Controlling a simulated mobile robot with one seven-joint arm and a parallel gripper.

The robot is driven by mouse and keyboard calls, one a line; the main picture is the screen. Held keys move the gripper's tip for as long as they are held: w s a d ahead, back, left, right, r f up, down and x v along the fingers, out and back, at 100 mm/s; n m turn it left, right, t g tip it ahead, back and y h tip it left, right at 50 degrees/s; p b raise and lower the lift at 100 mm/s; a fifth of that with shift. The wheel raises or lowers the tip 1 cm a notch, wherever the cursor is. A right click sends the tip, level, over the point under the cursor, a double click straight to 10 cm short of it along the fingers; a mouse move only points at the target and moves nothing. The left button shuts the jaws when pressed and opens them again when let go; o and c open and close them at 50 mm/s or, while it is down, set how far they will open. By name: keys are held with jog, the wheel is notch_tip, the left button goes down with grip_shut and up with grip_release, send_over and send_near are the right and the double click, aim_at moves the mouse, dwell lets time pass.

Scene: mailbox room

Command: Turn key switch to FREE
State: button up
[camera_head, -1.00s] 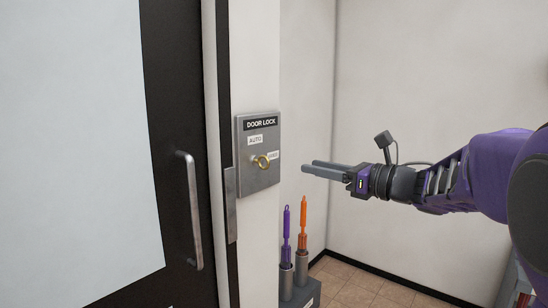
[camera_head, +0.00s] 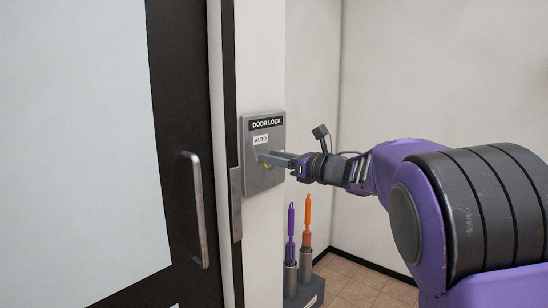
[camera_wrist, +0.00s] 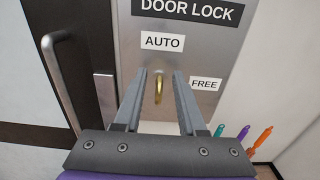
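The key switch is a brass key (camera_wrist: 158,88) on a grey DOOR LOCK plate (camera_head: 277,131) on the wall beside the door. The AUTO label (camera_wrist: 162,41) is above the key, and the FREE label (camera_wrist: 204,84) is to its right. In the wrist view the key's bow hangs roughly upright below AUTO. My gripper (camera_wrist: 160,80) is open, with one finger on each side of the key and a gap to each. In the head view my gripper (camera_head: 268,157) reaches the plate and hides most of the key and the FREE label.
A dark-framed door with a metal handle (camera_head: 195,210) is left of the plate. A grey holder (camera_head: 302,290) with purple and orange tools stands below the plate. Open floor and bare wall lie to the right.

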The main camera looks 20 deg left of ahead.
grip_shut()
dwell(0.5)
jog(key=shift+w+d+f+m+p, duration=0.2)
jog(key=shift+m+p, duration=0.75)
jog(key=shift+m, duration=2)
jog(key=shift+w+d+f+m+p, duration=0.1)
jog(key=shift+w+f+m+p, duration=0.6)
jog(key=shift+m, duration=2.3)
jog(key=shift+s+d+m+p, duration=0.1)
jog(key=shift+m+p, duration=1.15)
jog(key=shift+m, duration=1.7)
